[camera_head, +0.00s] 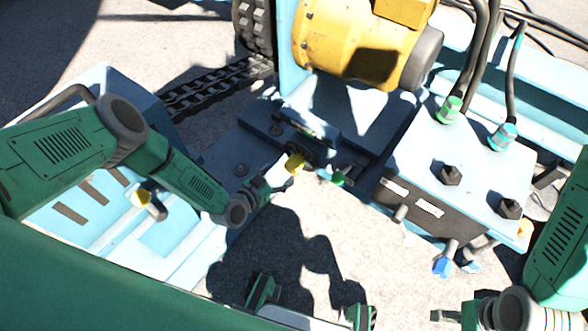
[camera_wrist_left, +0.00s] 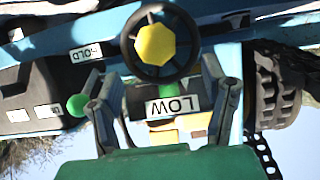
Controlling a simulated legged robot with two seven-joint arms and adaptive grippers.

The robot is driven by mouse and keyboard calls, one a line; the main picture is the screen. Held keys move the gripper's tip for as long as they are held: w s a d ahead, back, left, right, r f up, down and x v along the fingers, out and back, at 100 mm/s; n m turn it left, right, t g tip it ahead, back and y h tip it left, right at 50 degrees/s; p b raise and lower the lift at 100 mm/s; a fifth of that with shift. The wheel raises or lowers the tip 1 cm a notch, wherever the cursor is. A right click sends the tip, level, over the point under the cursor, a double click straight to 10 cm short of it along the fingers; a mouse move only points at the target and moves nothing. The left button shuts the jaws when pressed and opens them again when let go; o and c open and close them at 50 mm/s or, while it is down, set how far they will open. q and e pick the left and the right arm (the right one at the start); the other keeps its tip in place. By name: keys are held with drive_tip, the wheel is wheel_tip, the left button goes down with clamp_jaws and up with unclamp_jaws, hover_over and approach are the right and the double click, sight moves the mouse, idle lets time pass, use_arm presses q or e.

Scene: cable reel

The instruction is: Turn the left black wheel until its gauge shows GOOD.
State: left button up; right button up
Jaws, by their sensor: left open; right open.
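The black wheel (camera_wrist_left: 183,61) with a yellow faceted hub (camera_wrist_left: 154,44) stands just beyond my left gripper (camera_wrist_left: 157,72) in the left wrist view. The two fingers are spread, one to each side of the wheel's near edge; I cannot tell whether they touch it. The gauge label (camera_wrist_left: 172,106) reads LOW, upside down, between the fingers. In the head view the yellow hub (camera_head: 295,163) shows at the tip of my left gripper (camera_head: 280,174), and the wheel is mostly hidden. My right gripper (camera_head: 448,315) is open at the bottom right, away from the wheel.
A green knob (camera_head: 338,178) sits close to the right of the wheel. A light-blue box (camera_head: 430,150) with black knobs, labels and cables stands farther right. A yellow drum (camera_head: 340,45) is behind. A light-blue frame (camera_head: 170,262) lies under my left arm. Pale ground is open in front.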

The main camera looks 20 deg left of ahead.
sight(290, 167)
use_arm(q)
drive_tip(key=b+x, duration=0.2)
drive_tip(key=x, duration=0.1)
drive_tip(key=b+x, duration=0.2)
drive_tip(key=x, duration=0.2)
drive_tip(key=shift+d+f+b, duration=0.15)
drive_tip(key=shift+d+b, duration=0.15)
drive_tip(key=shift+b, duration=0.05)
drive_tip(key=shift+w+f+b, duration=0.15)
drive_tip(key=shift+w+b, duration=0.15)
drive_tip(key=shift+w, duration=0.3)
drive_tip(key=shift+d, duration=0.1)
clamp_jaws()
